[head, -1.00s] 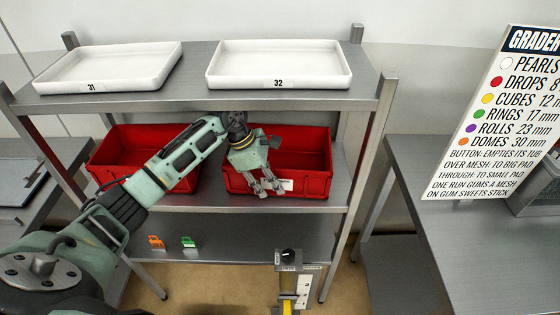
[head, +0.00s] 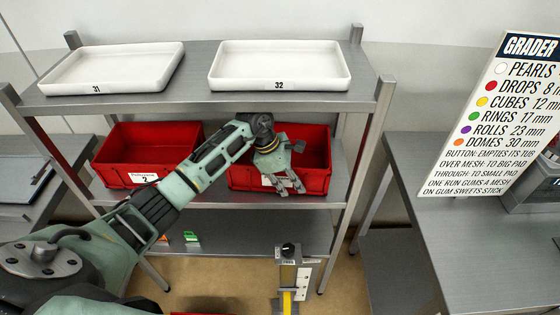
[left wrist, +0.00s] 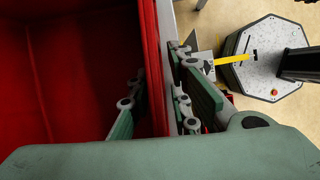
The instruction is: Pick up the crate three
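Two red crates stand on the middle shelf. The left crate (head: 118,177) has a label reading 2. The right crate (head: 316,182) has a white front label, mostly hidden behind my left gripper, so I cannot read its number. My left gripper (head: 290,167) is at the front wall of this right crate. In the left wrist view the gripper (left wrist: 157,72) straddles the red wall of the crate (left wrist: 65,70), one finger inside and one outside. The fingers stand apart, with a gap showing beside the wall. My right gripper is not in view.
White trays 31 (head: 110,72) and 32 (head: 280,68) sit on the top shelf (head: 195,90) above the crates. A metal shelf post (head: 362,165) stands right of the crate. A green tag (head: 191,237) lies on the lower shelf. A grader sign (head: 495,115) stands on the right table.

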